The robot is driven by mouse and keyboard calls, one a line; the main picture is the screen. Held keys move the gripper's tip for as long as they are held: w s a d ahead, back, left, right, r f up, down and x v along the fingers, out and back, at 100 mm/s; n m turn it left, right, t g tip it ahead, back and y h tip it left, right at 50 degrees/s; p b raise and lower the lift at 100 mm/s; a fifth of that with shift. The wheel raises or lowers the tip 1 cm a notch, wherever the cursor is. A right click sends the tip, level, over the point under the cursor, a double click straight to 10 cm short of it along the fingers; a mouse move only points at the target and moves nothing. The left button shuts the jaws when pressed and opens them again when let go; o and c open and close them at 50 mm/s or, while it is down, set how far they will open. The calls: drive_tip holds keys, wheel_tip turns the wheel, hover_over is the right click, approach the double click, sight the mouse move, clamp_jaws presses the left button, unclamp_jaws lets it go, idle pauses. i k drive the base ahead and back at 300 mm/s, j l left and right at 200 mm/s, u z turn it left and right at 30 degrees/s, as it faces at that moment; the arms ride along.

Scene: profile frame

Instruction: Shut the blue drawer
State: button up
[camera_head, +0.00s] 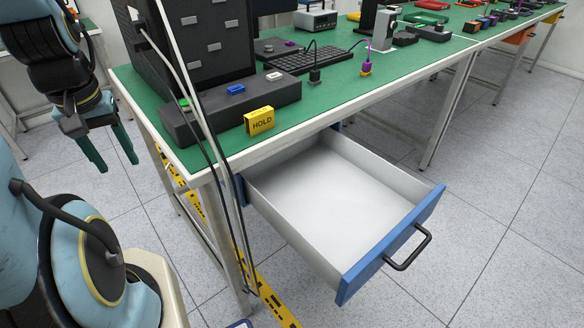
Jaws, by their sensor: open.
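The blue drawer (392,238) hangs under the green-topped workbench (380,68) and is pulled far out. Its front panel is blue with a black bar handle (408,250), facing the lower right. The inside is pale grey and looks empty. My gripper (111,155) is at the left of the view, with two green fingers pointing down and spread apart. It is open and empty, left of the bench and well away from the drawer and its handle.
Black cables (222,190) hang down past the bench's front corner, beside the drawer. A yellow HOLD block (259,120) sits near the bench edge. Yellow marking tape (273,303) lies on the floor. The tiled floor (500,255) right of the drawer is clear.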

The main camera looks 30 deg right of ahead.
sight(346, 210)
drive_tip(key=l+z, duration=0.15)
drive_tip(key=z, duration=0.6)
